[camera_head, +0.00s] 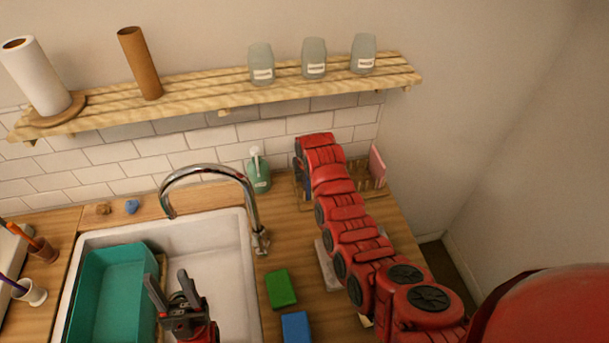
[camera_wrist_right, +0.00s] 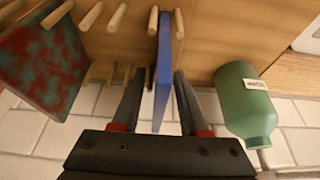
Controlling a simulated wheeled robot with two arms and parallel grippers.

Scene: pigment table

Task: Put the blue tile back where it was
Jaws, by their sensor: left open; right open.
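In the right wrist view, the blue tile (camera_wrist_right: 163,70) stands edge-on among the wooden pegs of a rack. My right gripper (camera_wrist_right: 157,76) is open, with one finger on each side of the tile; whether either finger touches it I cannot tell. In the head view the right arm reaches to the peg rack (camera_head: 379,185) at the back right and hides that gripper and most of the rack. My left gripper (camera_head: 168,281) is open and empty above the sink, beside the teal basin.
A mottled red-and-teal tile (camera_wrist_right: 42,62) stands left of the blue tile in the wrist view. A green bottle (camera_wrist_right: 243,103) stands close on the right. A green block (camera_head: 280,288) and a blue block (camera_head: 296,327) lie right of the sink (camera_head: 232,250). The tap (camera_head: 250,205) rises behind.

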